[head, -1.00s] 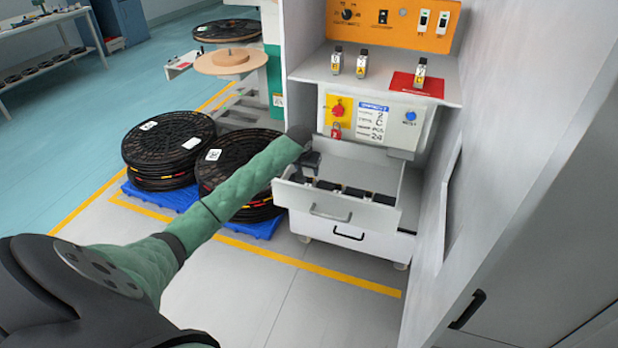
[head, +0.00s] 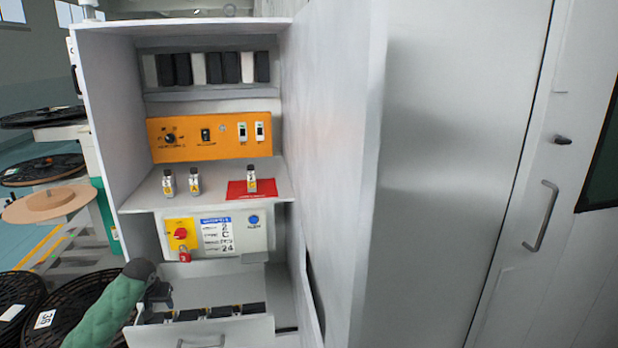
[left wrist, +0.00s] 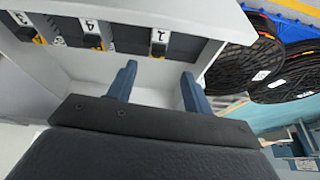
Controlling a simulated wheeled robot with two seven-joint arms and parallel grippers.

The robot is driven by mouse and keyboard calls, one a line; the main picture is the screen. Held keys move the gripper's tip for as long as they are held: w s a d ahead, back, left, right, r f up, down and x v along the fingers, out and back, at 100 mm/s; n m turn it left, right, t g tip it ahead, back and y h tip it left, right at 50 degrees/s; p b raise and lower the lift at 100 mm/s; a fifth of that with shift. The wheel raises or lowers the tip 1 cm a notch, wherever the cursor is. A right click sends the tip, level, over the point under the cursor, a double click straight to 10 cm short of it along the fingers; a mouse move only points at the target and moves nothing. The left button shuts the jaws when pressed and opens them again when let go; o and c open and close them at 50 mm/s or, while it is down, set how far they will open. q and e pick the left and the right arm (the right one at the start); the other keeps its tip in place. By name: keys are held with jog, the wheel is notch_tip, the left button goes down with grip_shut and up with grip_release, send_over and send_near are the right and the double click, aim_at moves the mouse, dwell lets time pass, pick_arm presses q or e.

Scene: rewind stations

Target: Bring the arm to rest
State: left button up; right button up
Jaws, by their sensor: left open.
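My left arm, in a green sleeve, comes in from the lower left of the head view. My left gripper (head: 158,294) is over the left end of the open drawer (head: 232,332). In the left wrist view its two blue fingers (left wrist: 158,88) stand apart with nothing between them. Several dark blocks with yellow parts sit in a row in the drawer, one of them a black block (left wrist: 180,47) beyond the fingers with a numbered white label. My right gripper is not in view.
Above the drawer are a panel with a red switch (head: 180,233), a shelf with a red mat (head: 240,190) and an orange control panel (head: 205,138). A tall grey cabinet (head: 450,150) stands at the right. Black reels (head: 75,318) lie at the lower left.

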pick_arm(q)
jog(key=s+d+r+m+t+y, duration=0.1)
jog(key=d+r+m+t+y, duration=0.15)
jog(key=d+r, duration=0.45)
jog(key=s+d+r+m+h, duration=0.2)
jog(key=s+d+m, duration=0.1)
jog(key=s+d, duration=0.7)
jog(key=s+d+f+h, duration=0.1)
jog(key=s+d+f, duration=0.3)
jog(key=s+d, duration=0.45)
jog(key=s+d+f+h, duration=0.1)
jog(key=s+d+f, duration=0.2)
jog(key=s+d, duration=0.55)
jog(key=s+d+f+g, duration=0.1)
jog(key=s+f, duration=0.2)
jog(key=s, duration=0.4)
jog(key=s+d+f+n+g+h, duration=0.1)
jog(key=s+f, duration=0.3)
jog(key=s, duration=0.4)
jog(key=s+d+f+g, duration=0.1)
jog(key=s+f+g, duration=0.1)
jog(key=s, duration=0.5)
jog(key=shift+s+f+g, duration=0.25)
jog(key=shift+f+g, duration=0.1)
jog(key=shift+f, duration=0.35)
jog(key=shift+n, duration=0.25)
